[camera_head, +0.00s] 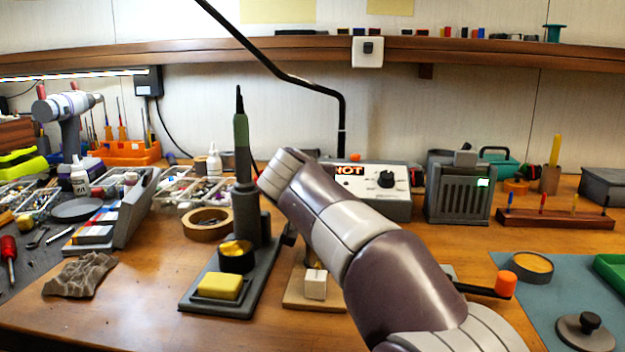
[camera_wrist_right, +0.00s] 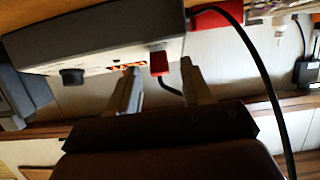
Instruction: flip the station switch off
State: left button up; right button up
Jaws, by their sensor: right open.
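The soldering station (camera_head: 385,203) is a pale-fronted box with a black knob (camera_head: 386,179) and a lit orange display (camera_head: 349,170). My right arm crosses in front of its left part in the head view, hiding the switch and my right gripper there. In the right wrist view the station (camera_wrist_right: 100,38) appears upside down. A red switch (camera_wrist_right: 160,63) shows beside the display, in the gap between the fingertips. My right gripper (camera_wrist_right: 158,70) is open, its fingers pointing at the station front. I cannot tell whether a finger touches the switch. My left gripper is out of view.
The soldering iron stand (camera_head: 240,215) with its yellow sponge (camera_head: 220,286) stands left of my right arm. A grey fume extractor (camera_head: 459,193) stands right of the station. A black cable (camera_wrist_right: 255,60) runs past the gripper.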

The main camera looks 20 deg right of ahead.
jog(key=p+v, duration=0.1)
jog(key=v, duration=1.1)
jog(key=shift+s+d, duration=0.1)
